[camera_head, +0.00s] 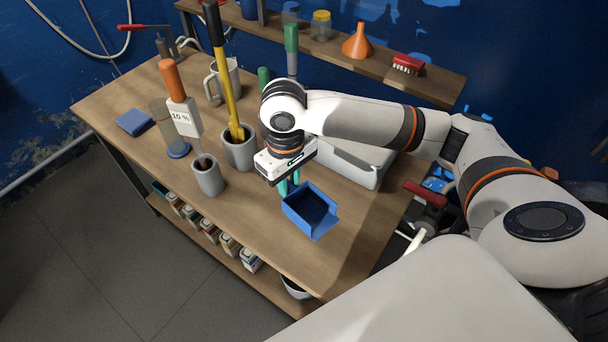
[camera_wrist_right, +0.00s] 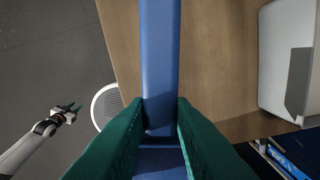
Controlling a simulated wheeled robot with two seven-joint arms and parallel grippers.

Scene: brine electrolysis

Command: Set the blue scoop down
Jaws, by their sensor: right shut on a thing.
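The blue scoop (camera_head: 310,210) is a boxy, open-fronted scoop over the front right part of the wooden bench (camera_head: 250,230). My right gripper (camera_head: 289,184) is shut on it, teal fingers pointing down at its back. In the right wrist view my right gripper (camera_wrist_right: 160,115) has its two fingers pressed on either side of the long blue scoop (camera_wrist_right: 160,50). I cannot tell whether the scoop touches the bench top. My left gripper (camera_wrist_right: 71,108) is small in the right wrist view, empty over the floor, with its fingers apart.
A pale grey box (camera_head: 350,160) stands behind my right gripper. Bare bench lies in front and to the right of the scoop, up to the edge.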

